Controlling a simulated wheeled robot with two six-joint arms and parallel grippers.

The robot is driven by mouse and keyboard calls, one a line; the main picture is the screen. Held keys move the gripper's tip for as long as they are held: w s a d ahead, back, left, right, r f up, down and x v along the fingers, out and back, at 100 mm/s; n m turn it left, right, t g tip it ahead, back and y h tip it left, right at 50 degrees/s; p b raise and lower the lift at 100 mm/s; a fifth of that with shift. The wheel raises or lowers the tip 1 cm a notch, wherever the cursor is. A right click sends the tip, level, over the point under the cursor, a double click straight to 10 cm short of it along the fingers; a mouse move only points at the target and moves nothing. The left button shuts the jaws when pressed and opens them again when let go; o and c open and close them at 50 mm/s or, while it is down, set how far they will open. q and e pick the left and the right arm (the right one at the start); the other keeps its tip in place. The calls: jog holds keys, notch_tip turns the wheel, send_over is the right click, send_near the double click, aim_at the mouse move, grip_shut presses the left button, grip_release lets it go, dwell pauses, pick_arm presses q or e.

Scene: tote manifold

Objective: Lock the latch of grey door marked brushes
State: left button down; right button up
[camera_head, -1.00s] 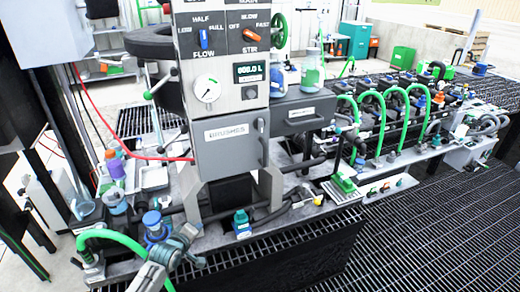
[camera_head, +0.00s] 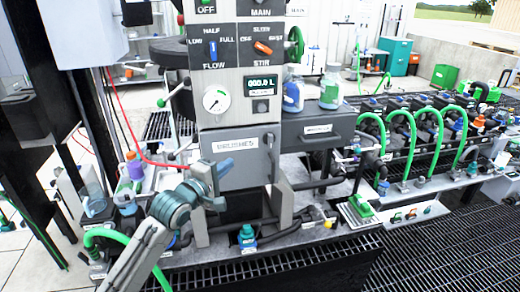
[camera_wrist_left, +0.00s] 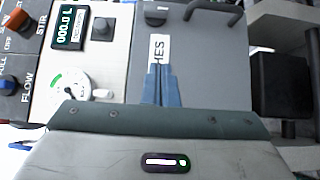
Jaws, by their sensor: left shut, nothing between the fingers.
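The grey door (camera_head: 242,171) marked BRUSHES sits in the front of the machine's column and looks closed. Its white label (camera_head: 237,145) shows in the head view and is partly covered by my fingers in the wrist view (camera_wrist_left: 158,50). A dark knob-like latch (camera_wrist_left: 155,17) is near the door's right edge, level with the label; a bar handle (camera_wrist_left: 213,12) is below it. How the latch is turned is unclear. My left gripper (camera_head: 226,166) is shut and empty, its blue fingers (camera_wrist_left: 161,88) in front of the door, left of the latch. My right gripper is out of view.
Above the door are a round gauge (camera_head: 215,99), a display (camera_head: 261,85) and switches. A grey drawer (camera_head: 317,128) with bottles on top stands to the right. Green hoses (camera_head: 427,140) fill the right bench. A red cable hangs at left. Fittings stand on the bench below.

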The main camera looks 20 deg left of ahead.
pick_arm(q)
jog(key=p, duration=0.3)
send_near(267, 144)
jog(key=w, duration=0.1)
jog(key=w+a, duration=0.1)
jog(key=w, duration=0.2)
jog(key=shift+a+r, duration=0.3)
jog(key=shift+a, duration=0.1)
jog(key=shift+w+d+f, duration=0.1)
jog(key=shift+w+d, duration=0.4)
jog(key=shift+d, duration=0.4)
jog(key=shift+w+d+p, duration=0.35)
jog(key=shift+d+p, duration=0.1)
jog(key=shift+d, duration=0.15)
jog(key=shift+f, duration=0.1)
jog(key=shift+f+n+t+b, duration=0.15)
jog(key=shift+n+t+b, duration=0.15)
jog(key=shift+b, duration=0.15)
